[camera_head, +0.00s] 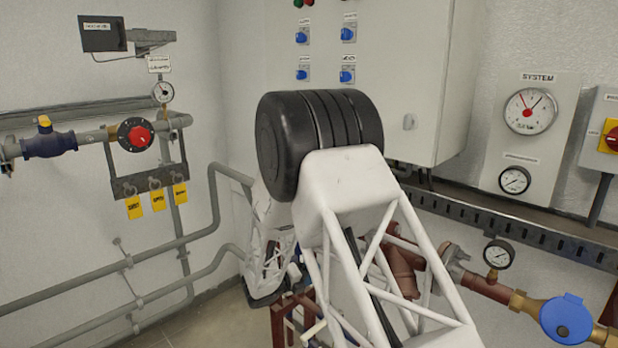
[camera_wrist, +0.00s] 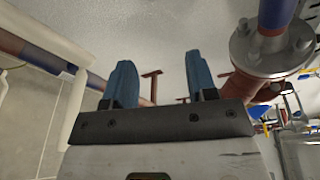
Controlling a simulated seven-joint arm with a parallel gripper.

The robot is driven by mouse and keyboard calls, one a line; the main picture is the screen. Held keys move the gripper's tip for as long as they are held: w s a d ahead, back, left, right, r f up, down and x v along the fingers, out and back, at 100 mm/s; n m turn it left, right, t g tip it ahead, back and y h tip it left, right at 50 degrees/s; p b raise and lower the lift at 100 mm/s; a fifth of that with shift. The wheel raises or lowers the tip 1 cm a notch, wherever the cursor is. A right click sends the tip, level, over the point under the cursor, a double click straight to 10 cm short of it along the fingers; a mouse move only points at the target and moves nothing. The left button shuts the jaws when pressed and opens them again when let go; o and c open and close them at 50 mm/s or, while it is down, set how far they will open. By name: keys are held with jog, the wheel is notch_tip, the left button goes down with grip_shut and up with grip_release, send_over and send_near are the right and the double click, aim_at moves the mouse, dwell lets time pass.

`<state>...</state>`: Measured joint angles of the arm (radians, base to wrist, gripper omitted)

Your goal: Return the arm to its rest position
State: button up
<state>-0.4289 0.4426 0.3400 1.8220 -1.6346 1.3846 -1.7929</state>
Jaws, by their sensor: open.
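My gripper (camera_wrist: 163,85) shows in the wrist view as two blue fingers standing well apart on a dark mount. It is open and nothing is between the fingers. In the head view my arm, with a black ribbed joint and white lattice links, fills the middle of the picture. The arm is bent, and its far link hangs down behind the near one. The fingertips cannot be made out in the head view.
A grey cabinet (camera_head: 390,75) with blue switches stands behind the arm. Pipes with a red valve dial (camera_head: 135,134) and yellow tags (camera_head: 158,200) run along the left wall. A brown pipe with a blue-capped valve (camera_head: 566,318) is at lower right. A flange (camera_wrist: 258,48) is close right of the fingers.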

jog(key=s+d+r+m+g+y, duration=0.2)
jog(key=s+d+r+m+g, duration=0.2)
jog(key=s+d+r+m, duration=0.6)
jog(key=s+d+r+m+g+y, duration=0.35)
jog(key=s+d+r+m, duration=0.45)
jog(key=s, duration=0.5)
jog(key=s+r+m+y, duration=0.3)
jog(key=s+m, duration=0.7)
jog(key=s, duration=0.4)
jog(key=s+r+m+t+y, duration=0.1)
jog(key=s+r+m+y, duration=0.2)
jog(key=s+m, duration=0.8)
jog(key=shift+s+y, duration=1.25)
jog(key=shift+s, duration=0.25)
jog(key=shift+w, duration=0.15)
dwell(0.5)
